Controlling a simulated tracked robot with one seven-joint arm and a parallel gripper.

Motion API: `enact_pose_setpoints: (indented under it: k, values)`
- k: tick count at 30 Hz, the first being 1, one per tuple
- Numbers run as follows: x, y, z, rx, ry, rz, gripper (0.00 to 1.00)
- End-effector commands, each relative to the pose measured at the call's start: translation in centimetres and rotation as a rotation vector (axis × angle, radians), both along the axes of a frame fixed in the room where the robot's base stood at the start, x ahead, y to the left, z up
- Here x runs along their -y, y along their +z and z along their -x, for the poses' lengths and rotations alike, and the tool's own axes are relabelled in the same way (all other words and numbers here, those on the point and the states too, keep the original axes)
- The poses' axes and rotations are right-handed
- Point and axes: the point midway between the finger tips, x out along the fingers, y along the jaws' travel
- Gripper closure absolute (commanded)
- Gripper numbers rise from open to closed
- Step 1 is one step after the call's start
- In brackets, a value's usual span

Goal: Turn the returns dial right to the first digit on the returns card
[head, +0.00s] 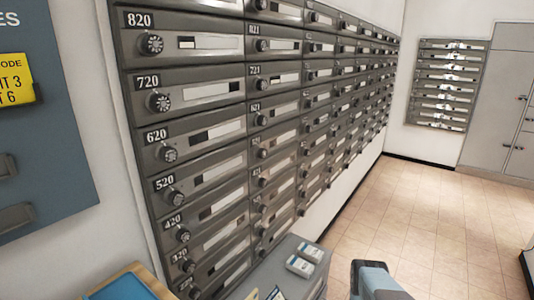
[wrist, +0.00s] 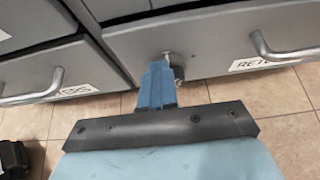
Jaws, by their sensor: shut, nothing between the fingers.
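In the wrist view, a grey drawer front (wrist: 215,40) carries a label (wrist: 262,63) on which "RETU" can be read. A small metal dial or lock (wrist: 178,72) shows low on this front, left of the label. My gripper (wrist: 158,72) is shut and empty, its blue fingertips just in front of the dial and partly hiding it. I cannot tell if they touch, and no dial digits are legible. In the head view, a yellow card (head: 14,82) is cut off at the left edge; "ODE", "HT 3" and "T 6" are readable. Its full heading is out of view.
Metal handles (wrist: 285,52) stick out on both sides of my fingers in the wrist view. Numbered mailboxes with dials (head: 160,102) line the wall. A grey cabinet (head: 262,272) bears small white boxes (head: 300,265).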

Motion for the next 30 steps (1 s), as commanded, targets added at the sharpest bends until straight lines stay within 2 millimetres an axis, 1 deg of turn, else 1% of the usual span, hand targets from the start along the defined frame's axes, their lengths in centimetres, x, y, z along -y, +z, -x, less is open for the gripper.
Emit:
enact_pose_setpoints:
  k: [14,19,27,30]
  values:
    - [0.65,0.10,-0.78,0.000,-0.002,0.001,1.00]
    - [0.59,0.21,-0.73,-0.001,0.000,0.002,1.00]
    - [0.58,0.90,-0.74,-0.001,0.000,0.001,1.00]
    - [0.93,0.89,-0.48,-0.001,0.000,0.001,1.00]
